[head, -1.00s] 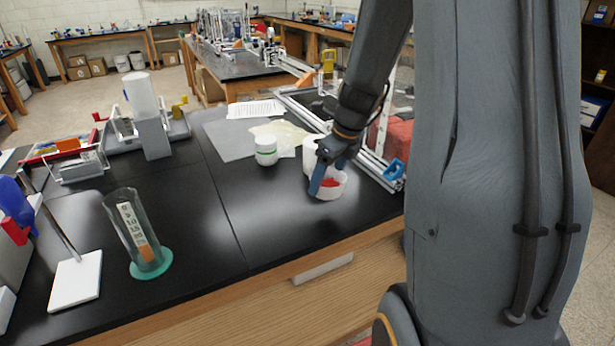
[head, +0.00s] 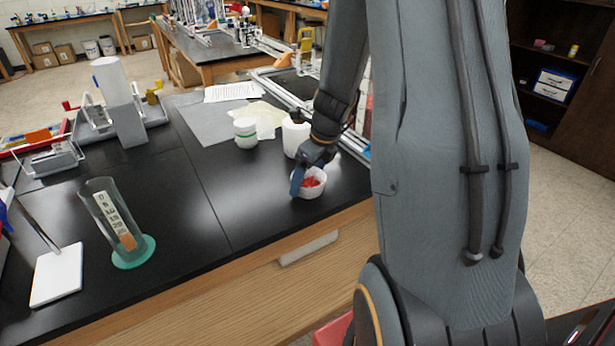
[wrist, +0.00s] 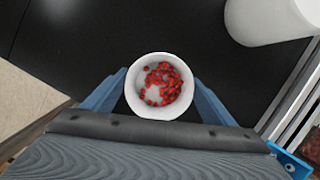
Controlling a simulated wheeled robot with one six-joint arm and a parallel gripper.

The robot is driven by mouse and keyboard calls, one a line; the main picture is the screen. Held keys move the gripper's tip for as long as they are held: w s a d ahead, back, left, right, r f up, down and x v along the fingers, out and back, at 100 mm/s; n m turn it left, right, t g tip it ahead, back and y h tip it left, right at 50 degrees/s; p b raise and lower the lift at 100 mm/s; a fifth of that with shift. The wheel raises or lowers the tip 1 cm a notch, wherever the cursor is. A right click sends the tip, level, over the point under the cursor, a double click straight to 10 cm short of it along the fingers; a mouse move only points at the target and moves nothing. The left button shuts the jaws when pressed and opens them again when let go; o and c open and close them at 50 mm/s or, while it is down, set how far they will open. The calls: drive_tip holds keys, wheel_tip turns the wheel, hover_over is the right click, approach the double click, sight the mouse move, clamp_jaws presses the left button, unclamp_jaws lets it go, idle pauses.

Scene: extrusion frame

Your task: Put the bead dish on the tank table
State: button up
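The bead dish (head: 313,191) is a small white round bowl with red beads, over the near edge area of the black bench. In the wrist view the dish (wrist: 159,112) sits upright between the two blue fingers, one against each side. My gripper (head: 304,182) is shut on it; the wrist view shows both fingers (wrist: 160,78) close against its wall. I cannot tell how far the dish is above the bench top. No tank can be made out, so I cannot tell which table is the tank table.
A white container (head: 294,138) stands just behind the dish, and a white jar (head: 245,133) farther left. A glass cylinder (head: 112,222) on a green base stands at left. An extrusion frame (head: 290,97) lies behind. Another table (head: 205,72) with equipment stands farther back.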

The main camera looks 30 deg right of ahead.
drive_tip(key=shift+o, duration=0.9)
drive_tip(key=shift+d+r, duration=0.1)
drive_tip(key=shift+r, duration=0.5)
drive_tip(key=v, duration=1.1)
drive_tip(key=s+a+f+n, duration=0.1)
drive_tip(key=s+a+n, duration=0.3)
drive_tip(key=n, duration=0.6)
drive_tip(key=s+a+f+n+g+h, duration=0.1)
drive_tip(key=s+a+f+n, duration=0.1)
drive_tip(key=s+a+n, duration=0.2)
drive_tip(key=s+a+f+n, duration=0.1)
drive_tip(key=s+a+n, duration=0.3)
drive_tip(key=n, duration=1.3)
drive_tip(key=a+b, duration=0.1)
drive_tip(key=a, duration=0.3)
drive_tip(key=shift+a+f, duration=0.3)
drive_tip(key=shift+f, duration=0.05)
drive_tip(key=shift+s, duration=0.15)
